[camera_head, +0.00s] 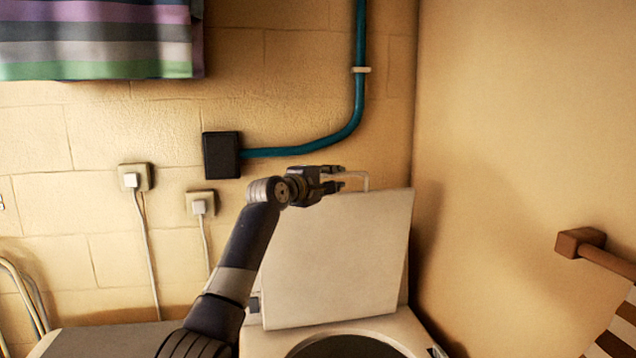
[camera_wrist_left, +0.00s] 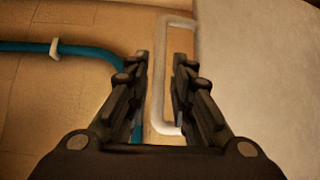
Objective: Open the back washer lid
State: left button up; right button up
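The back washer lid (camera_head: 335,262) is a flat whitish panel that stands raised, nearly upright, above the washer (camera_head: 385,327). The dark round opening (camera_head: 345,347) of the washer shows below it. A thin white handle (camera_head: 366,181) sticks up from the lid's top edge. My left gripper (camera_head: 338,179) is at the lid's top edge by this handle. In the left wrist view the fingers (camera_wrist_left: 158,90) are apart, with one bar of the handle (camera_wrist_left: 159,80) between them and a gap on the left side. The lid's surface (camera_wrist_left: 260,70) fills the right there. My right gripper is out of view.
A grey surface (camera_head: 110,342) lies left of the washer. The block wall behind carries a teal pipe (camera_head: 310,149), a black box (camera_head: 221,155) and two sockets with white cables (camera_head: 201,204). A wooden rail (camera_head: 590,246) sticks out at the right.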

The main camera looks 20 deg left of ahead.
pick_arm(q)
jog(key=v, duration=0.6)
jog(key=shift+s, duration=0.2)
